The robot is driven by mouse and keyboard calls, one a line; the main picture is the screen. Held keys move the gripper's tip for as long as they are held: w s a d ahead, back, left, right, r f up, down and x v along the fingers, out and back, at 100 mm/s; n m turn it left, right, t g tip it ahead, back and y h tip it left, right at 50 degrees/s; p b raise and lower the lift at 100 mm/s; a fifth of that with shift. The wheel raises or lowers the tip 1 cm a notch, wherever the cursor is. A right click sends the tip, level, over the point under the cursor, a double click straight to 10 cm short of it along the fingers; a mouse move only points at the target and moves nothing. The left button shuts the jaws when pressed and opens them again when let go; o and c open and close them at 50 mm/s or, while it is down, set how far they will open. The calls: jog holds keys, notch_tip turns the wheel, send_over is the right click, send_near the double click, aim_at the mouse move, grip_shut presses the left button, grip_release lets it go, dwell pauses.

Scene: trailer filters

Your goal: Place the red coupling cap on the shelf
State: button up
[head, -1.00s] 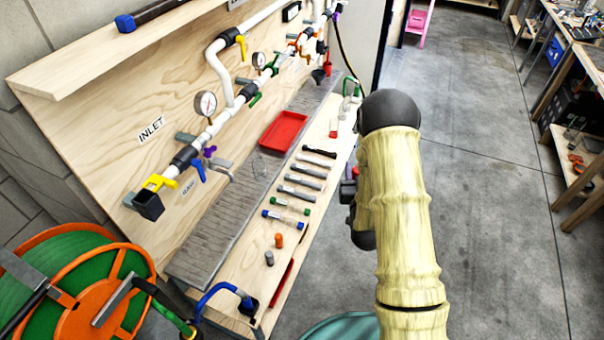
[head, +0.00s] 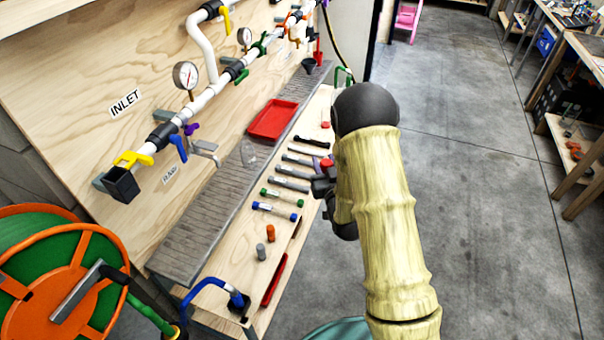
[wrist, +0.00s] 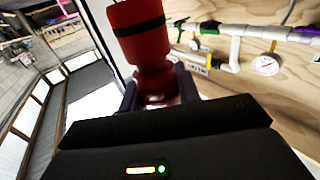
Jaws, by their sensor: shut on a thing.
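My gripper (wrist: 158,92) is shut on a red cylindrical piece with a dark band, which I take to be the red coupling cap (wrist: 138,42). Its purple-grey fingers sit on both sides of the cap's narrower lower part. In the head view my gripper (head: 322,178) is small and partly hidden by my arm, over the bench's right edge, with a bit of red showing. The pale wooden shelf (head: 28,14) runs along the top left of the board, and only its near part shows in the head view.
A bench (head: 225,270) below the board holds a red tray (head: 273,119), several tubes and a red bar (head: 274,281). Pipes with gauges (head: 186,75) stick out from the board. A hose reel (head: 60,280) stands at lower left. Open floor (head: 480,220) lies right.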

jog(key=s+a+f+n+g+y+b, duration=0.2)
jog(key=a+f+b, duration=0.7)
jog(key=b, duration=0.8)
jog(key=s+a+f+n+g+y+b, duration=0.2)
jog(key=a+f+b, duration=0.7)
jog(key=f+b, duration=0.7)
jog(key=s+a+f+n+g+y+b, duration=0.2)
jog(key=a+f+n+y+b, duration=0.3)
jog(key=f+b, duration=0.7)
jog(key=a+g+y+b, duration=0.1)
jog(key=a+y+b, duration=0.1)
jog(key=a+b, duration=0.2)
jog(key=shift+a+f+g+y+b, duration=0.15)
jog(key=shift+f+g+y+b, duration=0.2)
jog(key=shift+b, duration=1.5)
jog(key=shift+f, duration=0.15)
notch_tip(320, 180, down, 6)
jog(key=b, duration=0.4)
jog(key=shift+f+b, duration=1.25)
jog(key=shift+f, duration=0.65)
